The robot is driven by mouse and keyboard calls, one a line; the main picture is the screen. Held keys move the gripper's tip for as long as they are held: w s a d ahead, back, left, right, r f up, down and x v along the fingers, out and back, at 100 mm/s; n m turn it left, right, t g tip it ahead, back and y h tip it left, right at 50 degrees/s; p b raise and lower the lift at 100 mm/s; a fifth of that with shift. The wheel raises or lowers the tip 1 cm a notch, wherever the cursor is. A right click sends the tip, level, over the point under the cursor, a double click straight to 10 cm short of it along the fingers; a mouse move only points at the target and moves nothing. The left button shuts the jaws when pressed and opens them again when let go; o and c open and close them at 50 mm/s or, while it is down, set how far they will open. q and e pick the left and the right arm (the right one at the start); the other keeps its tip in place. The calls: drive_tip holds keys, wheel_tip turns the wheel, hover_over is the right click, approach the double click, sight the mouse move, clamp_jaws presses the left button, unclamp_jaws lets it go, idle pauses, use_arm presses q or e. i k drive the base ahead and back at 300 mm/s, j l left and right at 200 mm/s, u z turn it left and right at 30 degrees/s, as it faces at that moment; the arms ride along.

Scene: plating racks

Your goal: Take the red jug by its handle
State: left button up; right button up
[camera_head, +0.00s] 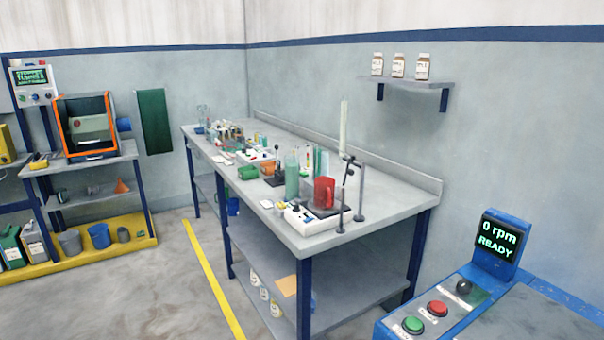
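The red jug (324,193) stands upright toward the near end of the long grey workbench (390,203). It appears to stand on or just behind a white device with a dark top (307,217). Its handle cannot be made out clearly at this size. Neither of my grippers is in view.
A green bottle (292,178) stands left of the jug, and metal stands (360,200) with a tall clear tube (344,128) stand close on its right. More labware crowds the bench behind. A blue console (500,240) is at the right front. Floor left of the yellow line (212,280) is clear.

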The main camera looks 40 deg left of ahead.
sight(323, 186)
drive_tip(key=u, duration=1.15)
